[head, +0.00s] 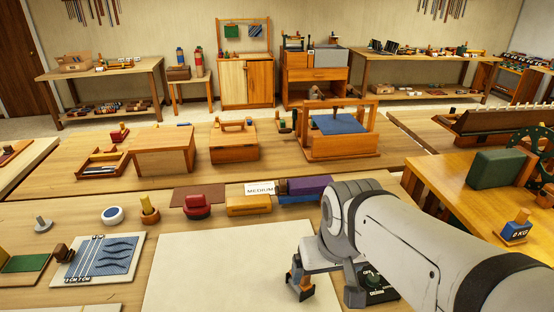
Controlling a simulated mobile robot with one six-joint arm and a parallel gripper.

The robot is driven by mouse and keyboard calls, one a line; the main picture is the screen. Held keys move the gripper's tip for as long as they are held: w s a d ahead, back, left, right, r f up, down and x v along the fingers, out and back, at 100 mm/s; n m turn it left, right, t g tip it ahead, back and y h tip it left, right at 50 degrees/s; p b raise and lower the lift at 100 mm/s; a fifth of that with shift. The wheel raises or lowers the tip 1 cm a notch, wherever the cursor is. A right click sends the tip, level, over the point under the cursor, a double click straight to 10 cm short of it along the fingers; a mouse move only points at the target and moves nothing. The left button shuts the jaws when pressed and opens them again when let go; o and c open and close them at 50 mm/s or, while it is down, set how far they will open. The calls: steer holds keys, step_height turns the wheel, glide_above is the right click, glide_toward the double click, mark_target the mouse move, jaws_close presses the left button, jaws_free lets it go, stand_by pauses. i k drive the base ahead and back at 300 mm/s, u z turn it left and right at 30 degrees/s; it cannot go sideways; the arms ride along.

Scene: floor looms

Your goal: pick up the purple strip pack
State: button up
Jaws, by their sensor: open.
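A purple block (308,185), which looks like the purple strip pack, lies at the back edge of the near table, right of the "MEDIUM" card. A blue piece shows under its front side. Its right end is close to my arm in the picture, and I cannot tell whether part of it is hidden. My gripper (327,287) hangs low over the near table, in front of the purple block and apart from it. Its two fingers are spread, with nothing seen between them.
A large pale sheet (215,265) covers the middle of the near table. A red pad (198,205), a yellow-orange block (249,205) and the card (259,189) stand left of the purple block. A dark device (376,287) sits beside my gripper's right finger.

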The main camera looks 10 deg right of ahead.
mark_target(296, 186)
steer(key=u, duration=0.95)
steer(key=k, duration=1.05)
steer(key=z, duration=0.85)
steer(key=i, duration=1)
steer(key=z, duration=0.1)
